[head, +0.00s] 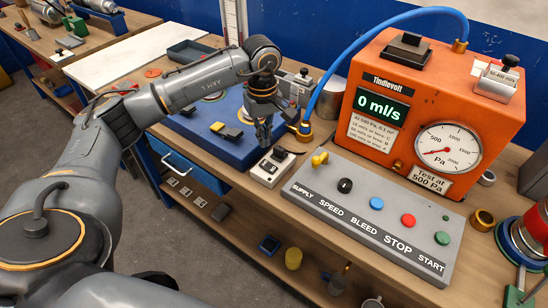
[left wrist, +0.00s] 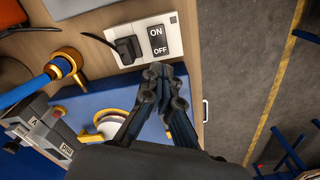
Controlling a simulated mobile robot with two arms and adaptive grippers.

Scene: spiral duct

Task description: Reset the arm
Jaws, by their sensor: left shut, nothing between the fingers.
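My left arm (head: 180,92) reaches in from the left in the head view, bent at its elbow and wrist. My left gripper (head: 264,138) points down over the right end of the blue base on the bench, close to the white switch box (head: 271,168). In the left wrist view the gripper's dark fingers (left wrist: 163,78) are together with nothing between them, near the ON/OFF rocker (left wrist: 158,40). A black plug (left wrist: 127,48) sits beside the rocker. I cannot tell the exact gap to the box. My right gripper does not show.
An orange tester (head: 400,60) reading 0 ml/s stands at the right, with a grey button panel (head: 370,205) before it. A blue hose (head: 340,50) arches from the tester towards a brass fitting (head: 304,128) near my gripper. A white board (head: 130,55) lies behind my arm.

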